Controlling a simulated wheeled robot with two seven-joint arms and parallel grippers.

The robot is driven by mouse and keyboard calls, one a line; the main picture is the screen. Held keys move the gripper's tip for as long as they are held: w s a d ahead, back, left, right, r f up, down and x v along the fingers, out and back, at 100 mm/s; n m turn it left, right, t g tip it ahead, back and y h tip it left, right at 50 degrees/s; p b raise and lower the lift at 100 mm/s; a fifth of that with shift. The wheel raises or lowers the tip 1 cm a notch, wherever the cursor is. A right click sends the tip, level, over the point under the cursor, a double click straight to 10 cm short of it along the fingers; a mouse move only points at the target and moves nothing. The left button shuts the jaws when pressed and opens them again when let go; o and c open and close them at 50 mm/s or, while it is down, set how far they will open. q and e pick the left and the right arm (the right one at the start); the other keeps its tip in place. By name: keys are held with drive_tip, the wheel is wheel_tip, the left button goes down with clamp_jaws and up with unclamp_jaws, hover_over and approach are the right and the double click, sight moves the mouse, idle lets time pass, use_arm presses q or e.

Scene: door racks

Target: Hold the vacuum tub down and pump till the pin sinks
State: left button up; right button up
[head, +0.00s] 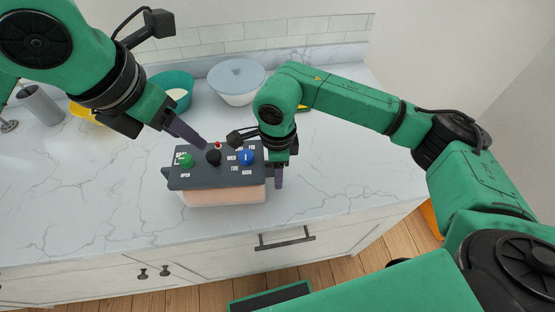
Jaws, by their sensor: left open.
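The vacuum tub (222,195) sits on the marble counter, with clear sides, pinkish contents and a dark grey lid (200,181). The lid carries a green button (186,160) at left, a black knob (213,158) in the middle, a blue button (246,158) at right and small white labels. A small red pin (218,144) stands up behind the black knob. My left gripper (203,145) is open, its fingers just above and behind the black knob; contact cannot be told. My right gripper (279,182) points down beside the tub's right end; its finger gap is hidden.
Behind are a teal bowl (172,81), a white bowl with a blue-grey lid (238,74) and a yellow bowl (82,114) partly behind my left arm. A grey cylinder (39,105) stands far left. The counter in front of the tub is clear.

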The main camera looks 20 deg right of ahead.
clamp_jaws()
idle(1.4)
